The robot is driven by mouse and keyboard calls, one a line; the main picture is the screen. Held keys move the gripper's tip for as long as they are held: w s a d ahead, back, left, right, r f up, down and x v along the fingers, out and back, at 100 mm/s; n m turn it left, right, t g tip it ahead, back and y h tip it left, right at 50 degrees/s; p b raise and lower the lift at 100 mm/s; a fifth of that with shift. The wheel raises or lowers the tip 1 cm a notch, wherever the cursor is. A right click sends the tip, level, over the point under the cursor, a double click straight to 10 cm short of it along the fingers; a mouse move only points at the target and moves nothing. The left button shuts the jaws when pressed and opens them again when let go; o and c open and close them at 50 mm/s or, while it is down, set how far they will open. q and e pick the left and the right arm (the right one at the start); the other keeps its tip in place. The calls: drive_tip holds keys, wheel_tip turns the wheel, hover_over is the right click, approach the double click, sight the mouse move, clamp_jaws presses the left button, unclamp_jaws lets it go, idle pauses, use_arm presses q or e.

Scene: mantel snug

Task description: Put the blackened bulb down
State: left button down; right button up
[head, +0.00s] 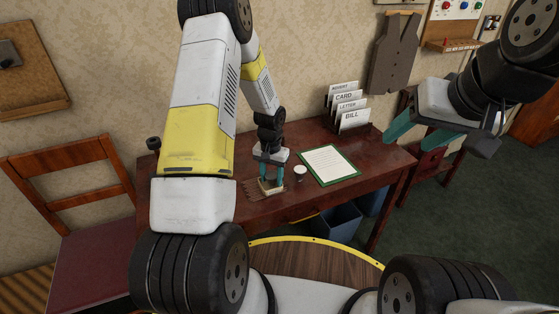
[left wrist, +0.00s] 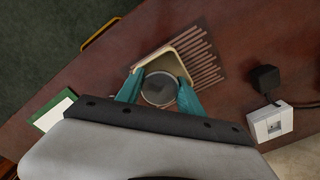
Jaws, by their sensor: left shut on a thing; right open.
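The blackened bulb shows as a dark grey round thing (left wrist: 159,90) in the left wrist view. My left gripper is shut on it, with a teal finger on each side (left wrist: 159,96). It is at or just above a square cream dish (left wrist: 168,54), which lies on a brown slatted mat (left wrist: 204,62); I cannot tell whether the bulb touches the dish. In the head view my left gripper (head: 271,178) points down at the cream dish (head: 271,190) on the desk. The fingers hide the bulb there. My right gripper (head: 428,138) is open and empty, beyond the desk's right end.
A small white round thing (head: 300,171) and a green-edged sheet (head: 329,166) lie right of the dish on the dark red desk (head: 384,167). A letter rack (head: 349,112) stands behind. A white box with a black plug (left wrist: 270,122) stands near the mat. A wooden chair (head: 70,180) is left.

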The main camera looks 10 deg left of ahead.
use_arm(q)
drive_tip(key=c, duration=0.7)
unclamp_jaws()
drive_tip(key=shift+s+f, duration=0.3)
drive_tip(key=shift+f, duration=0.25)
drive_tip(key=shift+c, duration=0.2)
wheel_tip(320, 180, up, 13)
wheel_tip(320, 180, up, 18)
drive_tip(key=t, duration=0.3)
hover_over(271, 175)
drive_tip(key=s, duration=0.9)
drive_tip(key=s+d+r+t+h, duration=0.1)
drive_tip(key=s+r, duration=0.2)
drive_tip(key=s, duration=0.4)
drive_tip(key=s+d+r+n+t+h, duration=0.1)
drive_tip(key=s+r, duration=0.3)
drive_tip(key=s, duration=0.4)
drive_tip(key=shift+s+d+r+n+t, duration=0.15)
drive_tip(key=shift+r+n+t, duration=0.15)
drive_tip(key=shift+t, duration=0.2)
